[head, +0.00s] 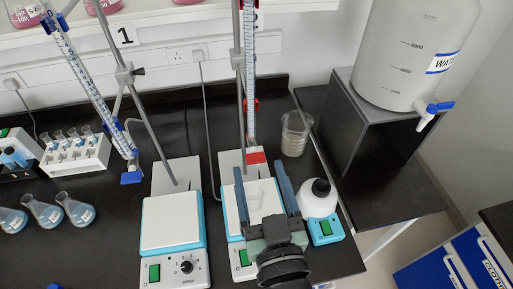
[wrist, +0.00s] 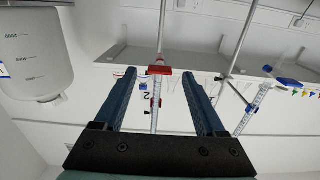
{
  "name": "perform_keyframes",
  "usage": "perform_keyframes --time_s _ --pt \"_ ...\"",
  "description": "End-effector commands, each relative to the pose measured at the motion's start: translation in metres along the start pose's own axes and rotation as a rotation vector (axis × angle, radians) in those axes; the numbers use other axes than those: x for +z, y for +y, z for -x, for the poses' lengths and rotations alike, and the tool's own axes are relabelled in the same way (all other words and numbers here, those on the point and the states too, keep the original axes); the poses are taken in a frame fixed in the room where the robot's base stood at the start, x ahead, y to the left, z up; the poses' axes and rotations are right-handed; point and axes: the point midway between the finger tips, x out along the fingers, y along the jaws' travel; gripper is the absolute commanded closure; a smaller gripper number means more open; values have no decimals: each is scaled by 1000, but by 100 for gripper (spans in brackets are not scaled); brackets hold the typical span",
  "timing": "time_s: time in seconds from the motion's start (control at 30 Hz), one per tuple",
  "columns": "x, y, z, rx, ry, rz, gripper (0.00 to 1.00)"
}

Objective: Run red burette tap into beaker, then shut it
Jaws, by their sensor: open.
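The red-fitted burette (head: 249,70) stands upright on a stand at the middle back in the head view. Its red tap (head: 256,157) is at its lower end; in the wrist view the red tap (wrist: 158,70) shows between my fingertips. My gripper (head: 259,168) is open, with its fingers on either side of the tap in the picture. I cannot tell whether they touch it. A glass beaker (head: 295,135) with some pale contents stands on the bench, right of the burette. A faint clear shape shows on the right stirrer's plate (head: 235,212), partly behind my gripper.
A water tank (head: 405,50) sits on a dark stand. Flasks stand left.

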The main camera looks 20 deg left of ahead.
Motion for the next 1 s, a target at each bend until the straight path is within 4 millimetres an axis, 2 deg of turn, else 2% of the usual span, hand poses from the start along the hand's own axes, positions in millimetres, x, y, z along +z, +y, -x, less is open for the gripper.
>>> perform_keyframes --time_s 0.1,0.23,0.63,1.0 --pt "-4 0 -20 -1 1 0 28" --pt "-2 0 -32 0 0 1 28" --pt "1 0 -38 1 0 0 28" --pt "1 0 -38 1 0 0 94"
